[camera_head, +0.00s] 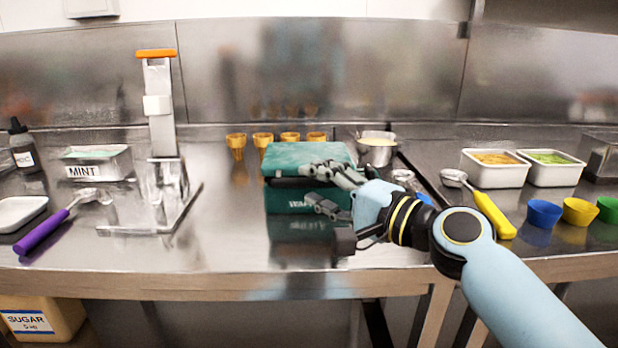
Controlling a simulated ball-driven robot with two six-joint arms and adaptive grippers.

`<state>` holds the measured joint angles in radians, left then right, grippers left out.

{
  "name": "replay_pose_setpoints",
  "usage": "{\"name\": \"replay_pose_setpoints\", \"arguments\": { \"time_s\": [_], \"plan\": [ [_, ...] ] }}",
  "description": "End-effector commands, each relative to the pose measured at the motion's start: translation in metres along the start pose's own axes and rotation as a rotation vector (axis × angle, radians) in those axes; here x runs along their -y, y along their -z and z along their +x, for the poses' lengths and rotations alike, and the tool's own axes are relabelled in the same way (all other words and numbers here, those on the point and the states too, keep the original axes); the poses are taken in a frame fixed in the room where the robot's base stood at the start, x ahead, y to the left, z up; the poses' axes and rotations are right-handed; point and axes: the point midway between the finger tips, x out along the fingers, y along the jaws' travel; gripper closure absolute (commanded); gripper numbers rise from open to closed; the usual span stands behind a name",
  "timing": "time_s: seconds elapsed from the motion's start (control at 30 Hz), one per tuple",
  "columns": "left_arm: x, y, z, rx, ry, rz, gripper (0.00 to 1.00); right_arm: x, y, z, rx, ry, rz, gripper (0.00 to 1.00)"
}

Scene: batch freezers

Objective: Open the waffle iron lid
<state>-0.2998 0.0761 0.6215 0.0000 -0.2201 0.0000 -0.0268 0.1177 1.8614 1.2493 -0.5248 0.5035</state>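The teal waffle iron (285,200) stands on the steel counter in the middle of the head view. Its teal lid (305,157) lies about level over the base, with a dark band between them. I cannot tell whether the lid is slightly raised. My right gripper (309,185) is at the iron's front right side, its grey fingers spread apart. One finger is near the lid's edge and the other is lower, in front of the base. Whether they touch the iron is unclear. The gripper hides the iron's right front. My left gripper is out of view.
Several cones (263,141) stand behind the iron, and a metal pot (377,150) is behind it to the right. A yellow-handled scoop (494,214) lies right of my arm. A metal press stand (162,130) is left. Counter between stand and iron is clear.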

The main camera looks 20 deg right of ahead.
Motion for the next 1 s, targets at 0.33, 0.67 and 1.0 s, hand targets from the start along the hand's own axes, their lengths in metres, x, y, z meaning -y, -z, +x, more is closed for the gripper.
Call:
{"name": "replay_pose_setpoints", "arguments": {
  "time_s": [0.33,0.67,1.0],
  "plan": [
    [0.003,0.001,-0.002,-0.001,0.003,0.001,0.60,-0.001,0.000,0.024,0.000,-0.002,-0.002,0.62],
    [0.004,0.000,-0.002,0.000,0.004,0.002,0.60,-0.001,0.000,0.024,0.000,-0.002,-0.002,0.82],
    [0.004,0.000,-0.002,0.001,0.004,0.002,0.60,-0.001,0.000,0.023,0.000,-0.003,-0.002,1.00]
  ]
}}
